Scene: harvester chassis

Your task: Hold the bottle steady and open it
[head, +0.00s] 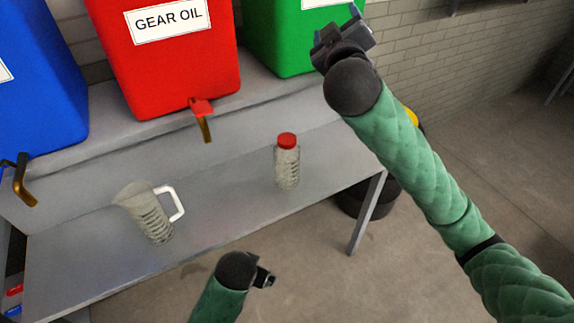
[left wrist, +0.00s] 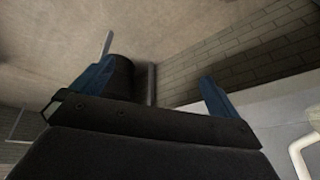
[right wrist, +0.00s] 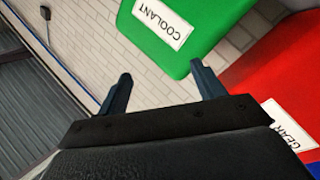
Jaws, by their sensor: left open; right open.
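A clear bottle with a red cap (head: 287,162) stands upright on the grey metal table, right of centre in the head view. The cap is on the bottle. My left gripper (head: 264,277) is low in the head view, in front of the table and apart from the bottle. In the left wrist view its two blue fingers (left wrist: 152,92) are spread with nothing between them. My right gripper (head: 340,32) is raised high, above and to the right of the bottle. In the right wrist view its fingers (right wrist: 162,88) are spread and empty. Neither wrist view shows the bottle.
A clear measuring jug (head: 150,212) with a white handle stands on the table (head: 225,205) left of the bottle. A red gear oil container (head: 170,70) with a tap, a blue container (head: 35,90) and a green container (head: 275,45) stand behind. The tabletop between jug and bottle is clear.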

